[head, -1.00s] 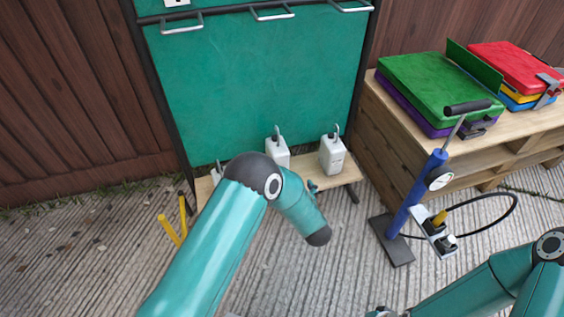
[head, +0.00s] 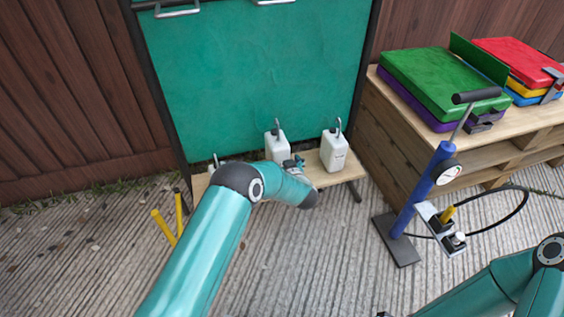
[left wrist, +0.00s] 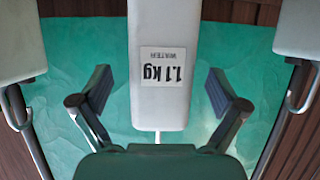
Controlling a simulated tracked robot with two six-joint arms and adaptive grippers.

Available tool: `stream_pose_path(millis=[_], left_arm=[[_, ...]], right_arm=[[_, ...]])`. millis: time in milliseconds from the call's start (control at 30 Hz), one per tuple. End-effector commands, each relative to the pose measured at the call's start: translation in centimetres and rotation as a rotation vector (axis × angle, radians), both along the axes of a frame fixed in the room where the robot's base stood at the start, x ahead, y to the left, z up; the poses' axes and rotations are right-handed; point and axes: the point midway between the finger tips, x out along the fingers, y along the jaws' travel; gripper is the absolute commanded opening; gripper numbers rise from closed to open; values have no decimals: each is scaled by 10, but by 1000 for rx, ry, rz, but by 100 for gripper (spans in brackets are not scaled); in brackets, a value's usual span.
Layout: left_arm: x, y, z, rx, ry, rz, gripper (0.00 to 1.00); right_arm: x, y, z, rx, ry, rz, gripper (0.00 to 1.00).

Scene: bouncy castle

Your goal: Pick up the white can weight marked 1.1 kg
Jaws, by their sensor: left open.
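The white can weight marked 1.1 kg (left wrist: 160,30) fills the middle of the left wrist view, its label upside down there. It is the middle can (head: 277,147) of three on a low wooden shelf in the head view, upright with a metal hook on top. My left gripper (left wrist: 158,88) is open, with one finger on each side of the can in the picture and a gap to both. In the head view the left gripper (head: 294,163) is small, at the can's lower right, partly hidden by my wrist. My right gripper is out of view.
Similar white cans stand to the right (head: 334,150) and left (head: 216,165), the left one mostly behind my arm. A green panel (head: 265,75) rises behind them. A blue pump (head: 420,190) stands right, before a pallet table (head: 400,118) with coloured cases.

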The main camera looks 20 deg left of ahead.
Motion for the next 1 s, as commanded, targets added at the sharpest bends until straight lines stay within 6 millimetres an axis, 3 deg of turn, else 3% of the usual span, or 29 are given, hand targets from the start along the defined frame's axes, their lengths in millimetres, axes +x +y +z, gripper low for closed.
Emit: stream_pose_path(millis=[100,300,533,1000], left_arm=[[13,11,-14,-1,0,4,98],[27,20,-16,0,-1,1,98],[28,20,-15,0,1,0,96],[28,19,-16,0,1,-2,18]], right_arm=[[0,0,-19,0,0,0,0],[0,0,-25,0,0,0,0],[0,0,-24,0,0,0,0],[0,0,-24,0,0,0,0]])
